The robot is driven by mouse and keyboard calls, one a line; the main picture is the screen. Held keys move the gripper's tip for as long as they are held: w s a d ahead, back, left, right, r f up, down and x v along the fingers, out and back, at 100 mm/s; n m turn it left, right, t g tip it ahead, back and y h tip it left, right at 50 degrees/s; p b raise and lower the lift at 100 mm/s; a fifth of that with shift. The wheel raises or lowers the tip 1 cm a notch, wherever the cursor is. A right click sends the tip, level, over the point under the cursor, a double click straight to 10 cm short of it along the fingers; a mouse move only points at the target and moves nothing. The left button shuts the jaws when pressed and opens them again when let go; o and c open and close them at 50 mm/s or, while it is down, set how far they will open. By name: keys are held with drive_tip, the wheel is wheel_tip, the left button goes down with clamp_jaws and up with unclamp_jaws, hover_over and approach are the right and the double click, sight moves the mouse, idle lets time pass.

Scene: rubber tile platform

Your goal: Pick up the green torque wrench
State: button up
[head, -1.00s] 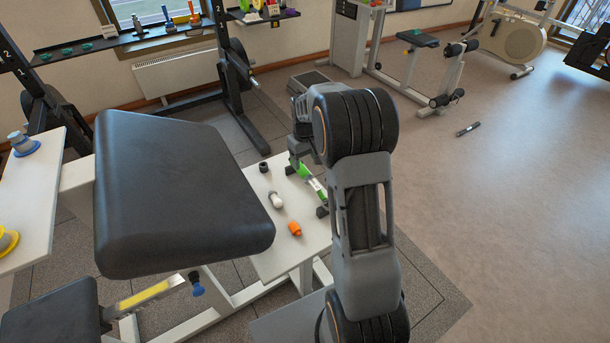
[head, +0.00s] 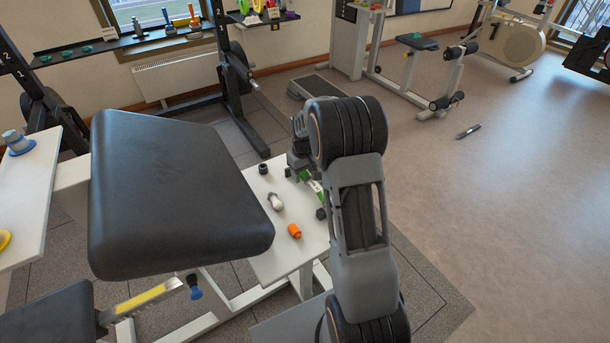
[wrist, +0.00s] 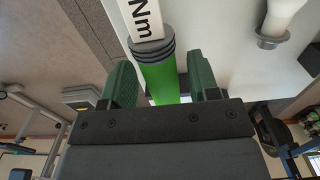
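The green torque wrench (head: 315,187) lies on the white table in the head view, partly hidden by my arm and gripper. In the wrist view the wrench (wrist: 160,82) shows a green handle, dark grey rings and a white section lettered "Nm". My gripper (wrist: 162,78) is open, with one green-padded finger on each side of the green handle. Narrow gaps show between the handle and both fingers. In the head view my gripper (head: 297,172) is low over the wrench's far end; its fingertips are hard to make out.
On the same white table (head: 262,212) are a white bulb-like item (head: 275,201), an orange piece (head: 294,231) and a small black ring (head: 263,168). A large black padded bench (head: 175,195) stands to the left. Open floor lies to the right.

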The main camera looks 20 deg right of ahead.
clamp_jaws()
idle(0.3)
drive_tip(key=shift+r, duration=0.15)
